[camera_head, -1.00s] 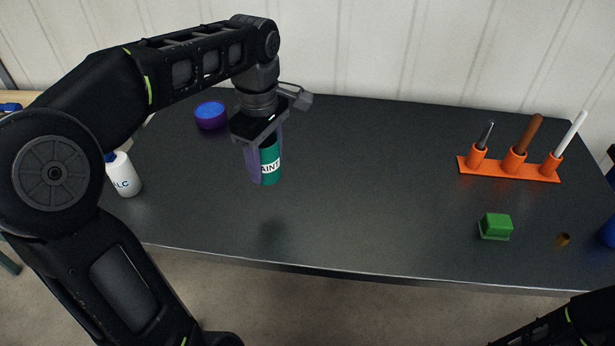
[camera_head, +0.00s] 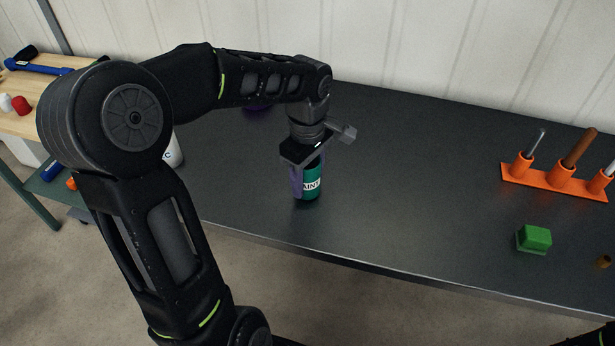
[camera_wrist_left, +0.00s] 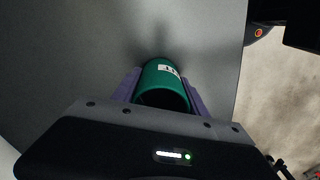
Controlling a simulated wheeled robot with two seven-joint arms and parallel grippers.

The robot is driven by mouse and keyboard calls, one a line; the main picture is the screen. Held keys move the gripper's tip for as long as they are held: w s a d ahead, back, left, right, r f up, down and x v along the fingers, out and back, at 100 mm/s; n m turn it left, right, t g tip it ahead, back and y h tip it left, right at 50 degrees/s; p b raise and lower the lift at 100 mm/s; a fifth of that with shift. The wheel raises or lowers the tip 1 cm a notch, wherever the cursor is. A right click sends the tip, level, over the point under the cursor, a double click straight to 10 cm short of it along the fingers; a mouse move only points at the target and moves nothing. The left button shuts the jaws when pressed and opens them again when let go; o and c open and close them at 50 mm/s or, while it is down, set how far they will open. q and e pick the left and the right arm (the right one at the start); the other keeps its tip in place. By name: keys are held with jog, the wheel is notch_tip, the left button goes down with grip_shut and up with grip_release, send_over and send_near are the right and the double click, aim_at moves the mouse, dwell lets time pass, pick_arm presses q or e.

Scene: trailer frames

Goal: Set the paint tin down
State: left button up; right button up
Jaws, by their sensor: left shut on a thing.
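In the left wrist view the tin (camera_wrist_left: 163,80) sits between both purple fingers. My right gripper is out of view.
An orange rack (camera_head: 553,181) with upright tools and a green block (camera_head: 535,238) stand to the right. A white bottle (camera_head: 175,153) and a purple container (camera_head: 256,107) are partly hidden behind my left arm. Bench space right of the tin is clear.

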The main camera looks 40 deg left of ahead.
pick_arm(q)
jog(key=shift+f, duration=0.25)
jog(key=shift+f, duration=0.15)
jog(key=o, duration=1.5)
jog(key=shift+r, duration=0.2)
notch_tip(320, 180, up, 12)
jog(key=shift+r, duration=0.1)
